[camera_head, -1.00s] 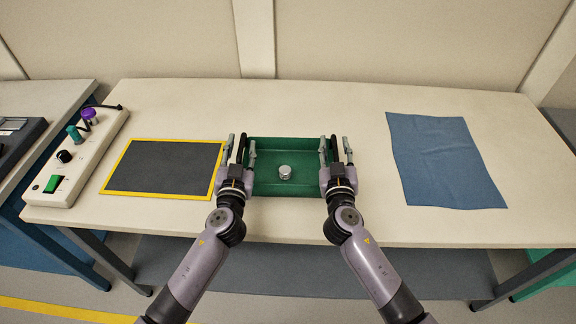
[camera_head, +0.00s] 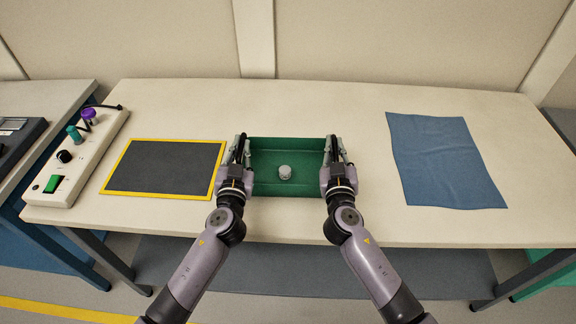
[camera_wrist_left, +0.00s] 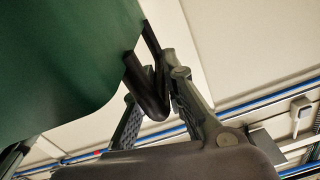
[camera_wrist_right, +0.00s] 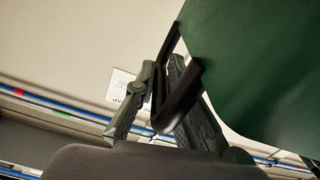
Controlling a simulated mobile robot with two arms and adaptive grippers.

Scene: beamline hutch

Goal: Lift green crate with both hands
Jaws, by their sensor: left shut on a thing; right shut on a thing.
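The crate looks level. I cannot see its underside.
A dark mat with a yellow border (camera_head: 165,168) lies just left of the crate. A control box (camera_head: 75,160) with knobs and a green switch stands at the far left. A blue cloth (camera_head: 440,160) lies at the right. The table (camera_head: 330,100) behind the crate is clear.

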